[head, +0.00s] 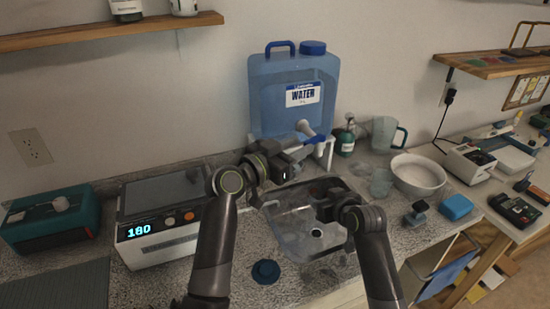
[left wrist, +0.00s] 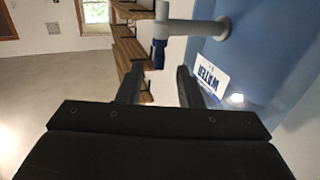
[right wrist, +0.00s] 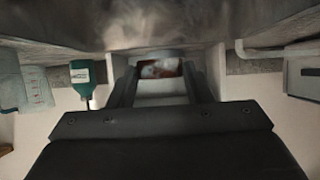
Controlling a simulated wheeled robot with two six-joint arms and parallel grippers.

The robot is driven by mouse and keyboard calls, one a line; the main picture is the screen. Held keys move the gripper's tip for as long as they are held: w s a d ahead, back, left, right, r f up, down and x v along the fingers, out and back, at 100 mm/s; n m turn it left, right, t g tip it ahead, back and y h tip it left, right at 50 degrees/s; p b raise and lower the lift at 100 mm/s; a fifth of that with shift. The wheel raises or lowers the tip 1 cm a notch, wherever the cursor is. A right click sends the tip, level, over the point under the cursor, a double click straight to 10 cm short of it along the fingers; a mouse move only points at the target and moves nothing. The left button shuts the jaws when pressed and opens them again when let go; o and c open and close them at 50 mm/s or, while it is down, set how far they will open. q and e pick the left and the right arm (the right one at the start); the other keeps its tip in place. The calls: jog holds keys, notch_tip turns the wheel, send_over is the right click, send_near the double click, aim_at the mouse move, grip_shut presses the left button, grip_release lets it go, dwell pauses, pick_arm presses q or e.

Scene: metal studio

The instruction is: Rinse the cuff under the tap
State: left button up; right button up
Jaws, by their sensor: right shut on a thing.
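The tap (head: 305,128) is a grey spout with a blue tip low on the blue water container (head: 276,90). My left gripper (head: 300,153) is beside the tap; in the left wrist view its two fingers (left wrist: 160,86) stand apart and empty, with the tap (left wrist: 160,42) just beyond them. My right gripper (head: 320,208) is low over the metal sink (head: 290,232). In the right wrist view a white piece with a red-brown patch, seemingly the cuff (right wrist: 160,68), shows between its fingers (right wrist: 160,82). In the head view I cannot make out the cuff.
A heater with a "180" display (head: 158,232) stands left of the sink. A blue round stopper (head: 266,271) lies in front. A white bowl (head: 418,174), a clear beaker (head: 381,182), a green bottle (head: 345,140) and a blue sponge (head: 456,206) stand to the right.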

aim_at(305, 143)
pick_arm(q)
jog(key=v, duration=0.7)
jog(key=shift+a, duration=0.15)
jog(key=shift+s, duration=0.15)
dwell(2.6)
jog(key=x, duration=1.2)
grip_shut()
